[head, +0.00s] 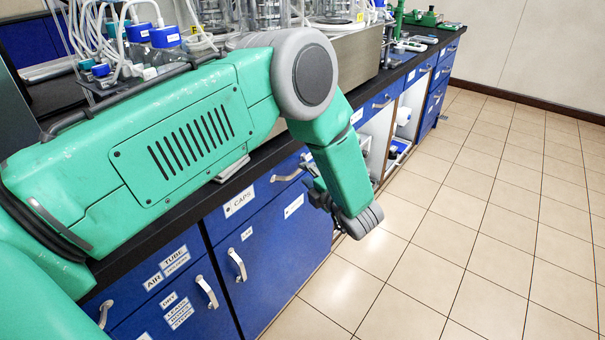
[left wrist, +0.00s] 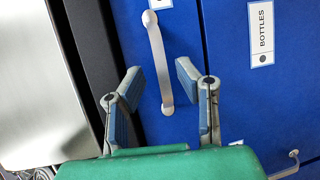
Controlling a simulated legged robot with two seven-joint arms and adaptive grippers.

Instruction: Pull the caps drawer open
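The caps drawer (head: 262,190) is a blue front under the black counter, with a white CAPS label (head: 238,203). It looks shut. Its pale bar handle (head: 287,175) is right of the label; a pale handle, apparently the same one, shows in the left wrist view (left wrist: 158,60). My left gripper (head: 313,182) is by the drawer front, partly hidden behind my green forearm. In the left wrist view its fingers (left wrist: 157,76) are open, one on each side of the handle, with visible gaps and no grip. My right gripper is out of view.
A blue door labelled BOTTLES (left wrist: 262,35) adjoins the drawer front. Other blue fronts with handles (head: 207,292) are at the lower left. The black counter (head: 415,60) carries glassware, tubing and blue-capped bottles (head: 165,40). Open tiled floor (head: 470,200) lies to the right.

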